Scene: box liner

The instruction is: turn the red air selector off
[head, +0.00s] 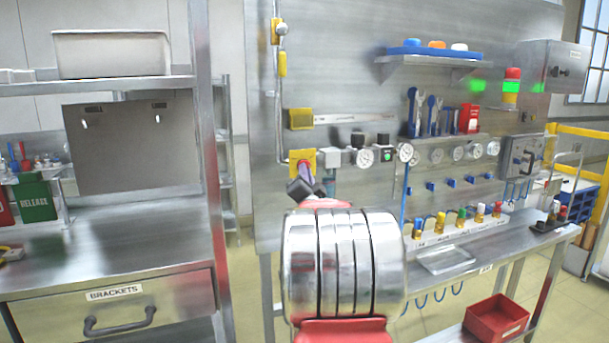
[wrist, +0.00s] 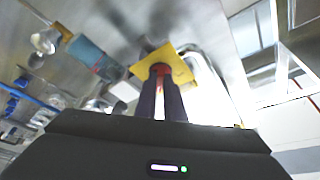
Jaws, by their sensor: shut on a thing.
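The red air selector (wrist: 160,69) sits in front of a yellow plate (wrist: 178,64) on the metal wall panel. In the head view the plate (head: 296,156) is left of the gauges, and the selector is mostly hidden by my gripper (head: 306,174). In the wrist view the two dark fingers of my gripper (wrist: 161,84) reach up to the plate and are closed on the red selector. Which way the selector points is hard to tell, as the fingers cover much of it.
A pressure gauge (head: 365,157) and a block with a green button (head: 387,155) are close on the right. A pipe with yellow handles (head: 282,64) runs down on the left. Another yellow plate (head: 301,118) is above. A workbench with a BRACKETS drawer (head: 115,305) stands left.

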